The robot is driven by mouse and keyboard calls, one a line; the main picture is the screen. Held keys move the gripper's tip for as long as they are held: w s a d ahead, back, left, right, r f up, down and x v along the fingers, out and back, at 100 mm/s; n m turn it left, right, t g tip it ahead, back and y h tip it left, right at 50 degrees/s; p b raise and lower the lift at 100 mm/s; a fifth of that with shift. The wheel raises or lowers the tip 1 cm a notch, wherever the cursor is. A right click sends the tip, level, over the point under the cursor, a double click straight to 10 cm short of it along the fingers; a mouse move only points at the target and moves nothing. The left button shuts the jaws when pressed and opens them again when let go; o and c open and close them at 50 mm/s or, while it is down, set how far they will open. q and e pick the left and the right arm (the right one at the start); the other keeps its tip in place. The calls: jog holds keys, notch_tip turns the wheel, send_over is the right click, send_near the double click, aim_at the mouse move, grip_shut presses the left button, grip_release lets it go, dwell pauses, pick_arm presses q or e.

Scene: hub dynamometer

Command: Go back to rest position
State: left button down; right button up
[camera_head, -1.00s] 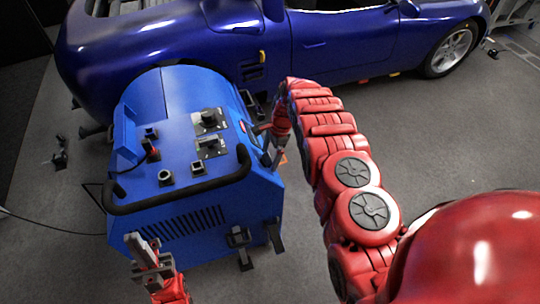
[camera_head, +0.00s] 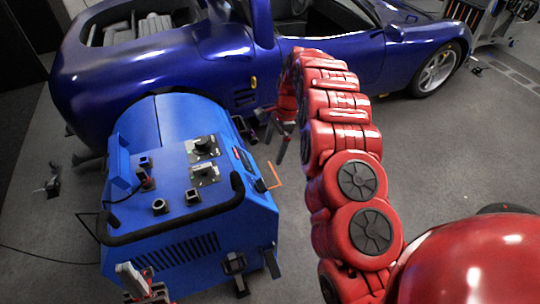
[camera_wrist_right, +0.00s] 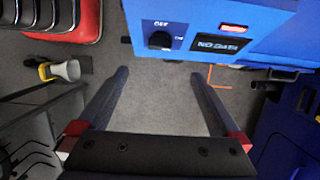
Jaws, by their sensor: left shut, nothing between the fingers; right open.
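The blue hub dynamometer (camera_head: 190,240) stands on the floor at left in the head view. My right gripper (camera_head: 279,146) is to the right of it, apart from its side panel. In the right wrist view, my right gripper (camera_wrist_right: 160,82) is open and empty, with grey floor between its fingers. The panel beyond the fingertips shows a black knob (camera_wrist_right: 160,40) marked OFF and ON, and a display (camera_wrist_right: 219,47) reading NO DATA. My left gripper (camera_head: 132,272) is shut and empty at the bottom left, in front of the machine's lower front; its fingers are partly hidden.
A blue car (camera_head: 180,60) stands behind the machine. A black handle bar (camera_head: 165,230) runs round the machine's front. A cable (camera_head: 40,252) lies on the floor at left. An orange bent piece (camera_head: 273,178) shows beside the machine. Floor at right is clear.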

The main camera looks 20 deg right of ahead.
jog(key=shift+d+r, duration=0.2)
jog(key=shift+r, duration=0.4)
jog(key=shift+f, duration=0.1)
